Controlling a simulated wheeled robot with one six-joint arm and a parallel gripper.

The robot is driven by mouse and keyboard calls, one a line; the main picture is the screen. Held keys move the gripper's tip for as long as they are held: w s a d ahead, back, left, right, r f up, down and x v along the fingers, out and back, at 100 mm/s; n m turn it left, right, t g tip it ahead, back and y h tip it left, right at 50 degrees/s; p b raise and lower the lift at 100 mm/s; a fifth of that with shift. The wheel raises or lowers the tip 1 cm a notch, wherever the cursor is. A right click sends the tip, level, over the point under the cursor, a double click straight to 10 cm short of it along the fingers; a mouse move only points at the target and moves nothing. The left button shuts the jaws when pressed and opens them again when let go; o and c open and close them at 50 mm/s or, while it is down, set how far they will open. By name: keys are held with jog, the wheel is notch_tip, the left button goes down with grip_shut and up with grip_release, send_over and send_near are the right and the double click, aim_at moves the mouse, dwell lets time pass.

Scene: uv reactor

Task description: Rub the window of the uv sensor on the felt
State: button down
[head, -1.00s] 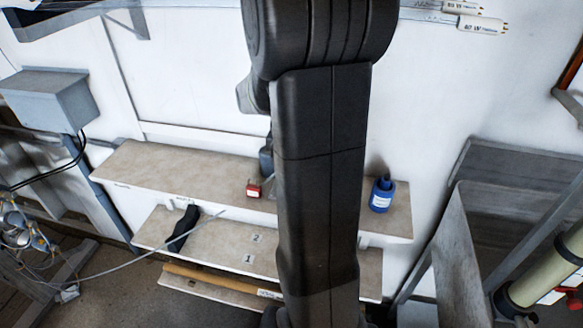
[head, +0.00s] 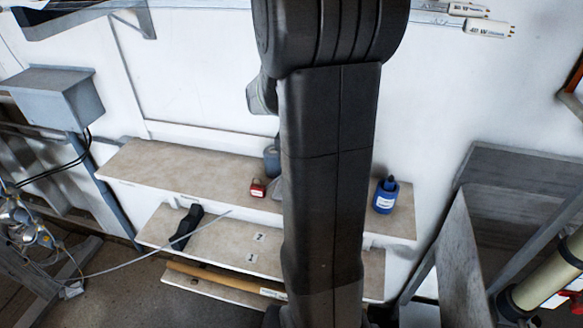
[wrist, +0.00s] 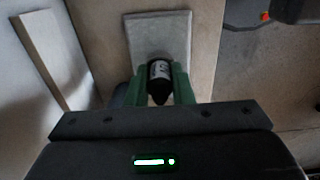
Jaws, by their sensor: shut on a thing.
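My gripper (wrist: 160,85) shows in the wrist view, its green fingers closed on the uv sensor (wrist: 158,80), a black cylinder with a white label and a tapered near end. The felt (wrist: 158,28), a light grey rectangular pad, lies just beyond the fingers. The far end of the sensor points toward the felt and overlaps its near edge in the picture. Its window is hidden, and I cannot tell whether it touches the felt. In the head view my arm hides the gripper and the sensor.
In the head view, a red block (head: 258,188) and a blue bottle (head: 386,196) stand on the upper shelf (head: 190,172). A dark object (head: 187,226) and a thin cable lie on the lower shelf (head: 215,245). A grey box (head: 55,97) is at left. The upper shelf's left part is clear.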

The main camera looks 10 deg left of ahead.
jog(key=shift+r+p, duration=3.15)
jog(key=shift+r, duration=0.4)
jog(key=shift+r+p, duration=0.1)
jog(key=shift+p, duration=0.3)
